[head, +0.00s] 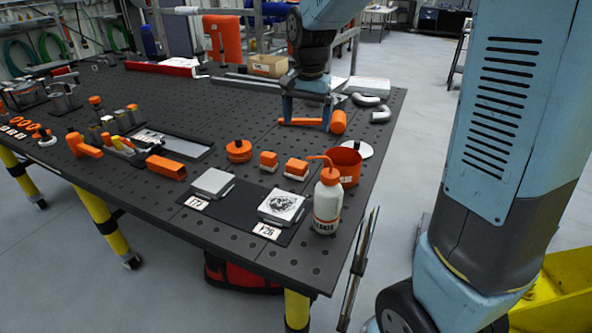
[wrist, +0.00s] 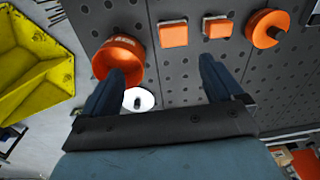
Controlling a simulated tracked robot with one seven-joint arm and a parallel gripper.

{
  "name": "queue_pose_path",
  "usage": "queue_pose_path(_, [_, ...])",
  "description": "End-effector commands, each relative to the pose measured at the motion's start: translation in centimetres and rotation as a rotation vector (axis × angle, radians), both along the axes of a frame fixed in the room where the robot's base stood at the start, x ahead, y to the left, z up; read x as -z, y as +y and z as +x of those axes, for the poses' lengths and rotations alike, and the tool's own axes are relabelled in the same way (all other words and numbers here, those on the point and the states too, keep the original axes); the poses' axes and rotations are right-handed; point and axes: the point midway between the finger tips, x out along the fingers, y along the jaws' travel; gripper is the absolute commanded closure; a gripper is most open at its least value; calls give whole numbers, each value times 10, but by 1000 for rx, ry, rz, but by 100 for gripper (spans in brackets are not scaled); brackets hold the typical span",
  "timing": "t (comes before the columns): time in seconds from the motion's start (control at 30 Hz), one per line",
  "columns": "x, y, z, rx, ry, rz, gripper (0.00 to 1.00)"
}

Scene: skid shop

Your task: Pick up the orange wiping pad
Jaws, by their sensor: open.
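Two small orange blocks with pale undersides sit side by side on the dark perforated table, the left one (head: 268,160) and the right one (head: 296,169); I cannot tell which is the wiping pad. Both show in the wrist view, one nearer the cup (wrist: 173,34) and one farther (wrist: 217,27). A round orange piece with a dark knob (head: 238,150) is left of them, also at the wrist view's upper right (wrist: 267,28). My gripper (head: 307,117) is open and empty, above the table behind the blocks. In the wrist view its fingers (wrist: 166,74) are spread below them.
An orange cup (head: 347,166) and white bottle (head: 327,206) stand right of the blocks. A white disc (head: 360,149) lies behind the cup. A dark mat (head: 240,208) with two plates is in front. An orange cylinder (head: 338,122) is beside my gripper.

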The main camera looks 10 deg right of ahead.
Motion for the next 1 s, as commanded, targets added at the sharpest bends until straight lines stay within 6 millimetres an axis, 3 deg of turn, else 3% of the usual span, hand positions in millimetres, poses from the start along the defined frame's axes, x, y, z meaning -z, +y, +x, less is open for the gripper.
queue_pose_path(0.23, [22, 17, 20, 53, 46, -9, 6])
queue_pose_path(0.37, [34, 19, 21, 60, 50, -10, 6])
queue_pose_path(0.7, [90, 19, 21, 59, 50, -11, 6])
queue_pose_path(1.0, [112, 19, 22, 58, 49, -10, 6])
